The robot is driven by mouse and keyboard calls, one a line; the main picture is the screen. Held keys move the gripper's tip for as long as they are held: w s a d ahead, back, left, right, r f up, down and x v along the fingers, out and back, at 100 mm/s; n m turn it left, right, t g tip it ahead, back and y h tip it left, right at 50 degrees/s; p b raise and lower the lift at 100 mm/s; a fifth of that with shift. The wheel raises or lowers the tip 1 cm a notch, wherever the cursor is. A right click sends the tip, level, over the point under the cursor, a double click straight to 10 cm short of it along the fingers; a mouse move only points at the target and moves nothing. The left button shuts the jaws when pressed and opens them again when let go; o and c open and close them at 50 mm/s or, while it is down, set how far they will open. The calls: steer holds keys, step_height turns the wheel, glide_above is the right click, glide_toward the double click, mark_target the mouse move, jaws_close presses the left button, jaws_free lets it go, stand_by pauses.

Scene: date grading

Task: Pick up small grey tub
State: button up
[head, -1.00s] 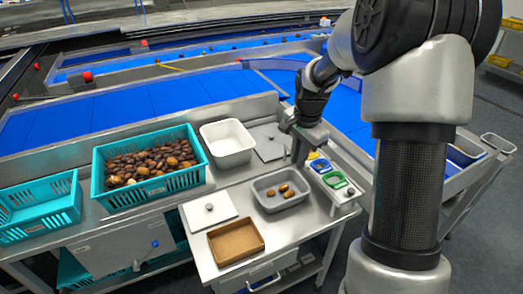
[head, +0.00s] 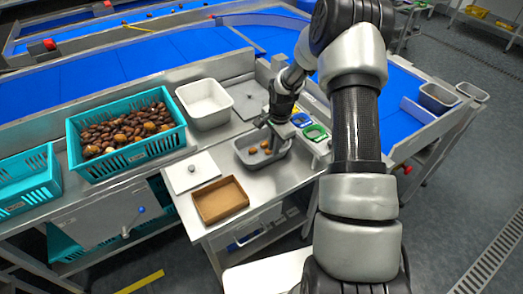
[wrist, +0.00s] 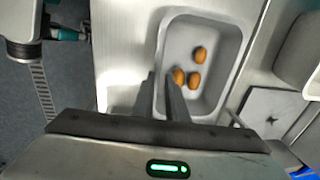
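The small grey tub (head: 283,163) stands on the steel worktop, right of centre in the head view. It holds three brown dates (wrist: 194,65), which lie loose on its floor. My gripper (head: 270,137) points down at the tub and hides part of its right side. In the wrist view the two fingers (wrist: 163,78) are a short gap apart, over the tub's left wall near its lower left. The gap looks empty. I cannot tell whether the fingertips reach below the rim (wrist: 232,25).
A brown tray (head: 220,200) and a knobbed white lid (head: 192,172) lie left of the tub. A white bin (head: 205,104) stands behind left, beside a teal crate (head: 128,156) full of dates. Blue and green containers (head: 314,132) sit close on the right.

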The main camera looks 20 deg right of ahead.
mark_target(273, 159)
steer(key=f, duration=0.5)
steer(key=shift+w+a+f, duration=0.1)
steer(key=shift+w+f, duration=0.05)
steer(key=shift+w, duration=0.05)
jaws_close()
stand_by(1.4)
